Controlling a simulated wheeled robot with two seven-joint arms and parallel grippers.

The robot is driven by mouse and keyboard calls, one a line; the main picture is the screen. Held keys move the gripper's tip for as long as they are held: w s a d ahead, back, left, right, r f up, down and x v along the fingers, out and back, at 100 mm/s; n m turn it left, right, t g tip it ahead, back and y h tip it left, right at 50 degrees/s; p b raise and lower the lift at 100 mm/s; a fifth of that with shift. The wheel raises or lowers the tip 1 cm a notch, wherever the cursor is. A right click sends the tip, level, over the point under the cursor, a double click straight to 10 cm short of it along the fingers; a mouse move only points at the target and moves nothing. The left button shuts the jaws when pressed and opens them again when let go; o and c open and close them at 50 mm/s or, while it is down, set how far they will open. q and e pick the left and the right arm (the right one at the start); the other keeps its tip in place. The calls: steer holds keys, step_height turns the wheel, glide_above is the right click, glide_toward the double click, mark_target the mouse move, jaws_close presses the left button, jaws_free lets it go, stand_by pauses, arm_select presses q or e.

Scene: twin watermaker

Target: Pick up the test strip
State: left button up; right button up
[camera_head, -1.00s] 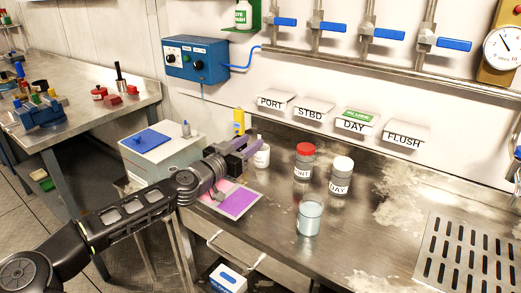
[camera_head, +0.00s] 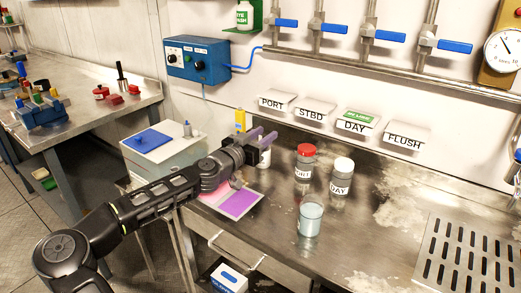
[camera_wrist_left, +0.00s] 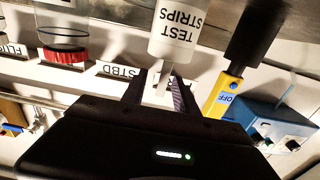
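The white bottle labelled TEST STRIPS (camera_wrist_left: 180,35) is upside down in the left wrist view. A thin white strip (camera_wrist_left: 164,78) sticks out of its mouth. In the head view the bottle (camera_head: 265,158) stands on the steel counter, partly hidden behind my gripper. My left gripper (camera_head: 265,136) is over the bottle, its purple fingers pointing right. In the left wrist view its fingers (camera_wrist_left: 157,93) are apart, with the strip's end seen between them. Whether a finger touches the strip, I cannot tell. My right gripper is not in view.
A red-capped jar (camera_head: 305,160) and a white-capped DAY jar (camera_head: 342,175) stand right of the bottle. A glass of water (camera_head: 310,217) is nearer the front. A purple card (camera_head: 239,203) lies below the gripper. A yellow device (camera_head: 240,121) is behind it.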

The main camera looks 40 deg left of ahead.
arm_select(q)
steer(key=shift+w, duration=0.7)
steer(key=shift+a, duration=0.1)
jaws_close()
stand_by(0.4)
